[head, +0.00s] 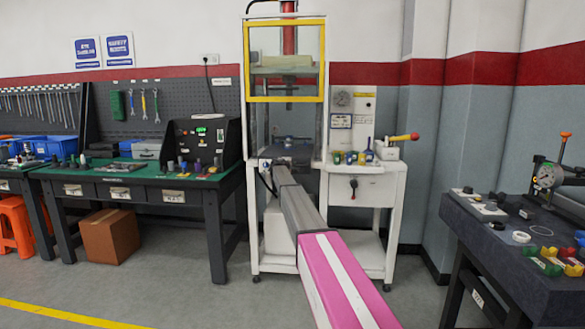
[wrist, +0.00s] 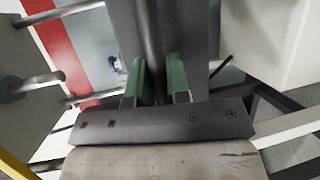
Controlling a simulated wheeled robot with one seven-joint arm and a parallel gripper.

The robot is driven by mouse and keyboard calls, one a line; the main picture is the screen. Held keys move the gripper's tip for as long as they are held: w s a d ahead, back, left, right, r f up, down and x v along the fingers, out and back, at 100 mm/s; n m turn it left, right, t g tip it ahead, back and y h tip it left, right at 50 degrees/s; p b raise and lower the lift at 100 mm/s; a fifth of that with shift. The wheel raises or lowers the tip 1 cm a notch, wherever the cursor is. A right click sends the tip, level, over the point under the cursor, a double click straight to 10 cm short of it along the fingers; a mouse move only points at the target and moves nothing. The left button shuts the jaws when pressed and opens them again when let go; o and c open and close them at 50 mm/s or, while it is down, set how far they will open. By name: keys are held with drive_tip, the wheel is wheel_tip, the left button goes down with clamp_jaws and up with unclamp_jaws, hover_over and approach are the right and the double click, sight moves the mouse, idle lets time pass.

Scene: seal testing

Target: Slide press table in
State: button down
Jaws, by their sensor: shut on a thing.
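The press (head: 313,120) is a white frame with a yellow-edged clear guard. Its press table (head: 300,150) shows as a dark, low surface inside the frame, below the guard, partly covered by my arm. In the wrist view, the press table (wrist: 165,160) is a scuffed, pale metal plate with a dark, screwed strip (wrist: 155,122) along its edge. My gripper (wrist: 155,98) has green fingers, which reach that strip and are shut on the table's edge part. Exactly what lies between the fingertips is hard to see. In the head view my arm hides the gripper.
Round metal posts (wrist: 35,82) stand left of the table in the wrist view. A green-topped bench (head: 140,168) stands left, a dark bench (head: 520,255) right.

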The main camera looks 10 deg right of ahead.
drive_tip(key=shift+w, duration=0.25)
drive_tip(key=c, duration=1.1)
unclamp_jaws()
drive_tip(key=shift+w+d, duration=0.1)
drive_tip(key=shift+s, duration=0.2)
drive_tip(key=v, duration=1)
drive_tip(key=shift+s+a, duration=0.2)
drive_tip(key=shift+a, duration=0.1)
drive_tip(key=shift+r, duration=0.1)
